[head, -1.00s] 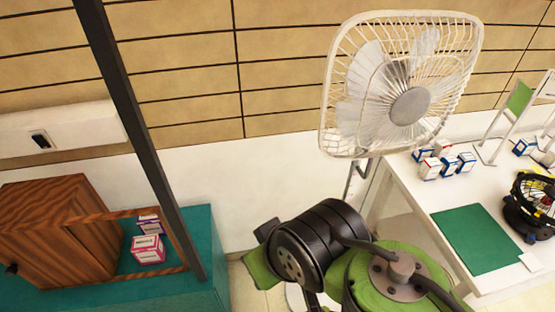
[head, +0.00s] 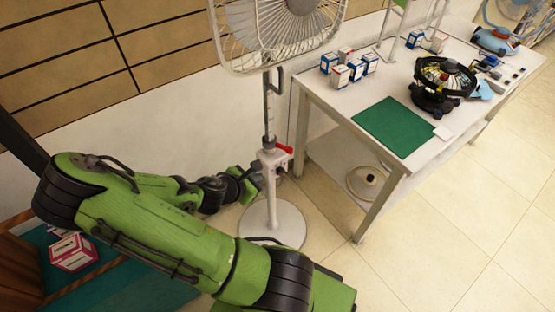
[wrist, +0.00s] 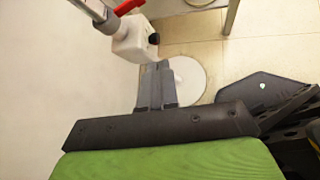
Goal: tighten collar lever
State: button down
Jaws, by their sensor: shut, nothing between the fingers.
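A pedestal fan stands by the wall, its white cage (head: 285,35) above a metal pole. The white collar block (head: 270,160) is on the pole; it also shows in the wrist view (wrist: 133,40). The red collar lever (head: 284,149) sticks out to the right in the head view, and it shows at the top of the wrist view (wrist: 128,7). My gripper (wrist: 157,64) is shut and empty, its fingertips close to the collar block's lower side, below the lever. I cannot tell whether they touch it. In the head view my gripper (head: 257,173) is partly hidden.
The fan's round white base (head: 271,226) rests on the tiled floor. A white table (head: 335,97) stands to the right with small boxes, a green mat (head: 394,126) and a black device (head: 441,85). A teal surface with a wooden cabinet is at lower left. Floor on the right is clear.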

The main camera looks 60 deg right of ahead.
jog(key=d+n+h, duration=0.2)
jog(key=d+n, duration=0.1)
jog(key=n, duration=0.1)
jog(key=b, duration=0.4)
send_near(288, 151)
notch_tip(288, 151, down, 4)
jog(key=d, duration=0.5)
jog(key=shift+s+r, duration=0.25)
jog(key=shift+r, duration=0.05)
jog(key=shift+d, duration=0.2)
jog(key=shift+r, duration=0.1)
